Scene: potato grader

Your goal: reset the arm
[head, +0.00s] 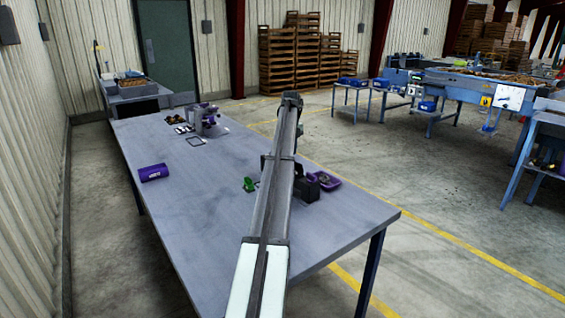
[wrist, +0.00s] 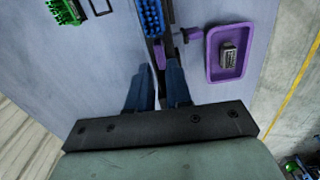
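My gripper (wrist: 158,70) shows in the wrist view with its two dark blue fingers apart and a gap between them. I see nothing held in the gap. It points down over the grey table (head: 190,235). A blue-bristled brush (wrist: 150,16) and a small purple piece lie ahead of the fingertips. A purple tray (wrist: 212,66) with a small grey block (wrist: 229,58) in it is to their right. In the head view my arm runs up the middle of the picture over the table. It hides most of the gripper and the brush there.
A green brush (wrist: 66,10) lies to the left in the wrist view. The table's left front is clear. Crates (head: 290,58) and blue machinery stand well beyond.

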